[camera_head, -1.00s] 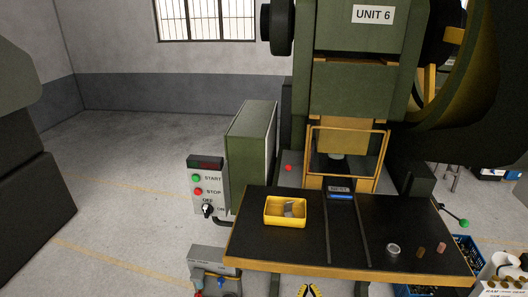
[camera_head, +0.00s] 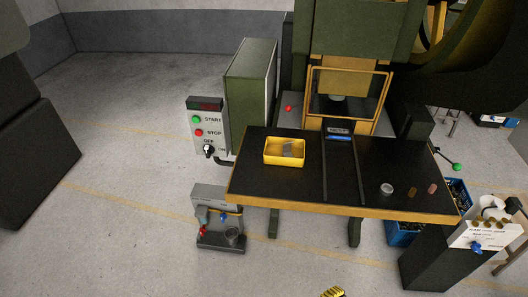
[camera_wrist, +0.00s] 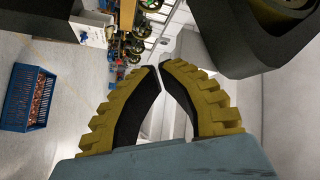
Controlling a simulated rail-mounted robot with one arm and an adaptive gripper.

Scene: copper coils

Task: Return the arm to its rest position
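My gripper, with yellow ridged fingers and black inner pads, fills the middle of the wrist view (camera_wrist: 160,68). Its fingertips come together, with only a thin gap at most between them, and the curved space between the fingers holds nothing. In the head view only a small yellow-and-black part of my gripper (camera_head: 333,293) shows at the bottom edge. It is over the floor, in front of and apart from the black press table (camera_head: 290,195). The rest of my arm is mostly out of the head view.
On the table are a yellow bin (camera_head: 284,163) with grey pieces, a metal ring (camera_head: 387,189) and two small copper-coloured pieces. A control box (camera_head: 208,130) and a small grey device (camera_head: 216,220) stand left. A dark pedestal (camera_head: 440,262) and blue crate (camera_head: 404,232) are right. Front floor is clear.

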